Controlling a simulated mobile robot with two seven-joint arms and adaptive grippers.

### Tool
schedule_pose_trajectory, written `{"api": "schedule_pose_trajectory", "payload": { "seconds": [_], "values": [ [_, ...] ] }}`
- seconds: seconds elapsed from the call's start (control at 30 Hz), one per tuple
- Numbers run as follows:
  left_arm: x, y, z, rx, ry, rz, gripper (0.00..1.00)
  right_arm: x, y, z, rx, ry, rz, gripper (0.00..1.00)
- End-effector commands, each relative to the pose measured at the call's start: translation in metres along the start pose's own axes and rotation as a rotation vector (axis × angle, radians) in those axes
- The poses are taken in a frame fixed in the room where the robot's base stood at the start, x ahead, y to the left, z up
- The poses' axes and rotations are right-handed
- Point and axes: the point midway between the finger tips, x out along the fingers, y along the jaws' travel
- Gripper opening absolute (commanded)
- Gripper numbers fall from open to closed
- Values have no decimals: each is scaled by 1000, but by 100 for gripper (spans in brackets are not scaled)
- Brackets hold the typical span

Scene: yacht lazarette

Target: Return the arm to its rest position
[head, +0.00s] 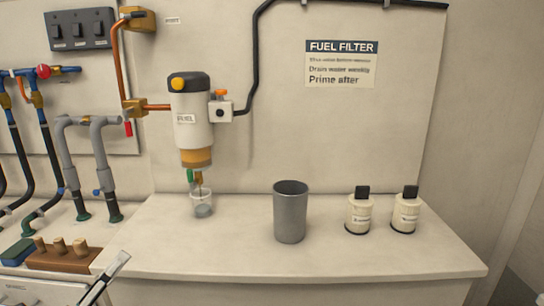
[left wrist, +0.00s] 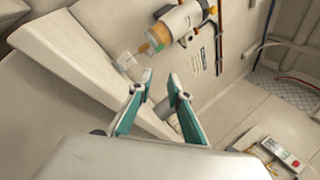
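My left gripper (head: 106,279) shows at the lower left edge of the head view, in front of the bench (head: 400,258). In the left wrist view its two teal-padded fingers (left wrist: 160,84) stand apart, and I see nothing held between them. The rest of my left arm is outside the head view.
A grey cup (head: 289,213) and two cream bottles (head: 359,217) (head: 405,214) stand on the bench. A small clear cup (head: 203,205) sits under the fuel filter (head: 193,115). A wooden block (head: 66,256) and hoses (head: 95,155) are at the left. The bench's front is mostly clear.

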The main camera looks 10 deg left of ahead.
Motion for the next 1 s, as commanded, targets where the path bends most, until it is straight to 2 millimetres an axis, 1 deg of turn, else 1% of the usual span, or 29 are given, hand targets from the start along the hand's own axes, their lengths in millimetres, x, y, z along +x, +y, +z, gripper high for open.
{"api": "schedule_pose_trajectory", "payload": {
  "seconds": [0.03, 0.07, 0.1, 0.17, 0.2, 0.27, 0.3, 0.37, 0.4, 0.47, 0.5, 0.6, 0.7, 0.8, 0.9, 1.0],
  "values": [
    [0, 0, -6, -157, -13, 41, 18, -2, 6, -17, -4, 21, 8, 40],
    [-2, 6, -16, -264, -18, 75, 18, -2, 6, -18, 0, 18, 9, 40],
    [-7, 13, -32, -414, -23, 127, 18, -5, 4, -11, 11, 3, 8, 40],
    [-17, 23, -62, -651, -33, 219, 18, -10, 2, -11, 20, -5, 5, 40],
    [-26, 29, -86, -815, -42, 290, 18, -12, 2, -14, 23, -6, 5, 40],
    [-44, 36, -124, -1042, -58, 403, 18, -16, 2, -17, 29, -9, 4, 40],
    [-58, 38, -149, -1176, -72, 479, 18, -18, 2, -17, 32, -13, 3, 40],
    [-79, 38, -186, -1356, -95, 590, 18, -21, 1, -18, 37, -18, 1, 40],
    [-94, 36, -210, -1464, -112, 664, 18, -23, 1, -18, 40, -23, 0, 40],
    [-117, 30, -244, -1605, -141, 773, 18, -26, 0, -17, 44, -30, -2, 40],
    [-133, 25, -263, -1684, -161, 842, 18, -27, -1, -17, 47, -34, -3, 40],
    [-166, 10, -304, -1841, -210, 990, 18, -31, -2, -14, 53, -44, -6, 40],
    [-190, -3, -330, -1937, -248, 1096, 18, -33, -3, -13, 57, -50, -8, 40],
    [-204, -10, -345, -1985, -273, 1156, 18, -34, -4, -12, 60, -53, -9, 40],
    [-209, -12, -350, -2004, -283, 1178, 18, -34, -4, -10, 61, -56, -10, 40],
    [-210, -12, -351, -2004, -284, 1180, 18, -34, -5, -10, 61, -56, -10, 40]
  ]
}}
